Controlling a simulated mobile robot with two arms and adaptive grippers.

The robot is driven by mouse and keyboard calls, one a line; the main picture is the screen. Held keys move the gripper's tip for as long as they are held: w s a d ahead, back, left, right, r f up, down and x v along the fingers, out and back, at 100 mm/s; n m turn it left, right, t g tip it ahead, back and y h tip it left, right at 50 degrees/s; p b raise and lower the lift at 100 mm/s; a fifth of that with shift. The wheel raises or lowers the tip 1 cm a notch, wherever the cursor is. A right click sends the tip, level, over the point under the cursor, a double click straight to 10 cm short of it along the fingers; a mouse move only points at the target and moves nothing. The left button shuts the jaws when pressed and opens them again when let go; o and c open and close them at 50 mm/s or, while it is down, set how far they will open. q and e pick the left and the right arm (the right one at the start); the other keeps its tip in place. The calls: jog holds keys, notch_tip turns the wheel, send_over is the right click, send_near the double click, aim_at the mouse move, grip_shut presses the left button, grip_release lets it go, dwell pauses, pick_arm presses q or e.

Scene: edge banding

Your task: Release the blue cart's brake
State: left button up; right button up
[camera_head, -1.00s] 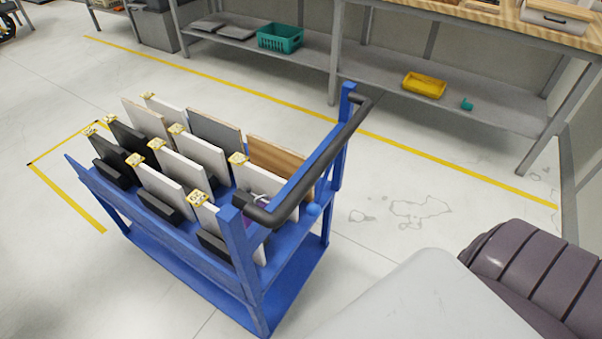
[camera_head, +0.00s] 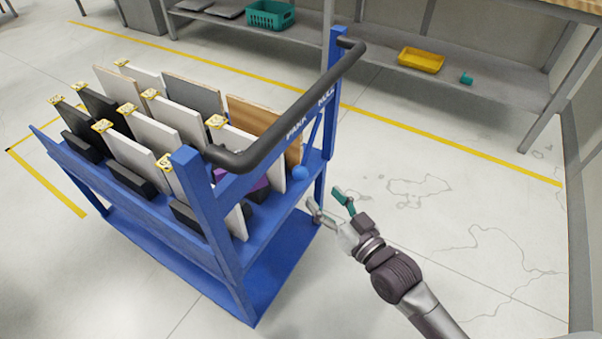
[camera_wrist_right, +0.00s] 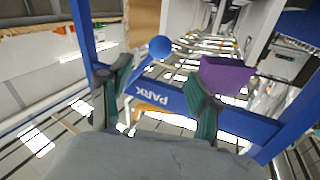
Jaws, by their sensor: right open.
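The blue cart (camera_head: 271,274) stands left of centre, loaded with upright panels, with a dark push handle (camera_head: 300,107) on its near end. A blue ball knob (camera_head: 300,173) sits low at that end; it also shows in the right wrist view (camera_wrist_right: 160,47). The rail carries the label PARK (camera_head: 297,130), readable in the right wrist view (camera_wrist_right: 146,91). My right gripper (camera_head: 327,199) is open and empty, just right of and below the knob, apart from it. In the right wrist view its fingers (camera_wrist_right: 157,76) spread with the knob between and beyond them. My left gripper is out of view.
A grey shelf (camera_head: 510,95) behind holds a teal basket (camera_head: 270,14) and a yellow bin (camera_head: 421,60). A yellow floor line (camera_head: 465,154) runs between it and the cart. The floor (camera_head: 480,215) right of the cart is clear.

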aim_at(305, 177)
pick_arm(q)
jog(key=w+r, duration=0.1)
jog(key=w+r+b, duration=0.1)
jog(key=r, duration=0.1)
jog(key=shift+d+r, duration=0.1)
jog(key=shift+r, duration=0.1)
pick_arm(e)
jog(key=x, duration=1)
jog(key=shift+w+f, duration=0.1)
jog(key=shift+d, duration=0.1)
grip_shut()
